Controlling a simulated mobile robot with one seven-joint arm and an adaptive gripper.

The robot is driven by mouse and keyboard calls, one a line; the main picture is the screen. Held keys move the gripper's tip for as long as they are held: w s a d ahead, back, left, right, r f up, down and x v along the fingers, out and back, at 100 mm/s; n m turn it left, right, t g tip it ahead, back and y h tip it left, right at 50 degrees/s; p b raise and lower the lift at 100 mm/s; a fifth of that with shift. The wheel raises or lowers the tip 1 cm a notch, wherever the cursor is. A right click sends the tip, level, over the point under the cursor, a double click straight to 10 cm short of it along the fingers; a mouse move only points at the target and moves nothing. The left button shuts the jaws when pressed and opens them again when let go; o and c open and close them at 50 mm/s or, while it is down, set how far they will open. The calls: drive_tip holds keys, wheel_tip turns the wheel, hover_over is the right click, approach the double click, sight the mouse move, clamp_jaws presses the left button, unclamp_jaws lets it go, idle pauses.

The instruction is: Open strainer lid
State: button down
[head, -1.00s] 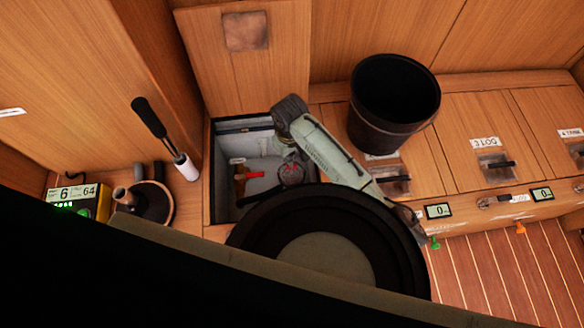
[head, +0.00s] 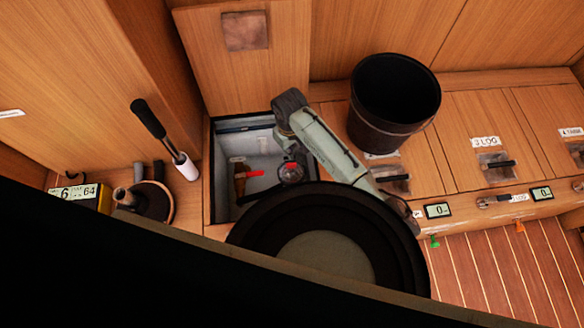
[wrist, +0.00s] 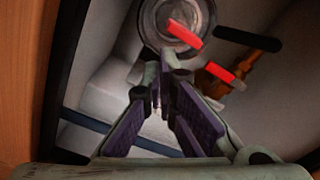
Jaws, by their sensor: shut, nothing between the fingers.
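The strainer (head: 291,173) is a round, clear-topped fitting inside an open locker in the head view. In the wrist view the strainer (wrist: 150,22) shows at the top as a round glassy lid with a pale rim. A red tab (wrist: 185,34) lies across its near right edge. My gripper (wrist: 157,82) is shut and empty, with its fingertips just below the strainer's rim in the picture; I cannot tell whether they touch it. In the head view my arm hides most of the gripper.
A brass valve with a red handle (head: 254,174) stands left of the strainer. The locker's walls (head: 222,155) close in around my arm, and its wooden hatch (head: 270,70) stands open behind. A black bucket (head: 393,95) stands to the right. A pump handle (head: 150,120) rises at left.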

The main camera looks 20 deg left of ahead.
drive_tip(key=shift+w+a+r, duration=0.1)
drive_tip(key=shift+w+r, duration=0.15)
drive_tip(key=shift+r, duration=0.05)
drive_tip(key=shift+r, duration=0.1)
drive_tip(key=shift+w, duration=0.15)
drive_tip(key=shift+w+a+p, duration=0.25)
drive_tip(key=shift+w+p, duration=0.05)
drive_tip(key=shift+w, duration=0.2)
drive_tip(key=shift+w, duration=0.1)
drive_tip(key=shift+w+a, duration=0.3)
drive_tip(key=shift+w, duration=0.3)
drive_tip(key=shift+w+a, duration=0.1)
drive_tip(key=shift+w+a+f, duration=0.2)
drive_tip(key=shift+w+f, duration=0.05)
drive_tip(key=shift+w, duration=0.3)
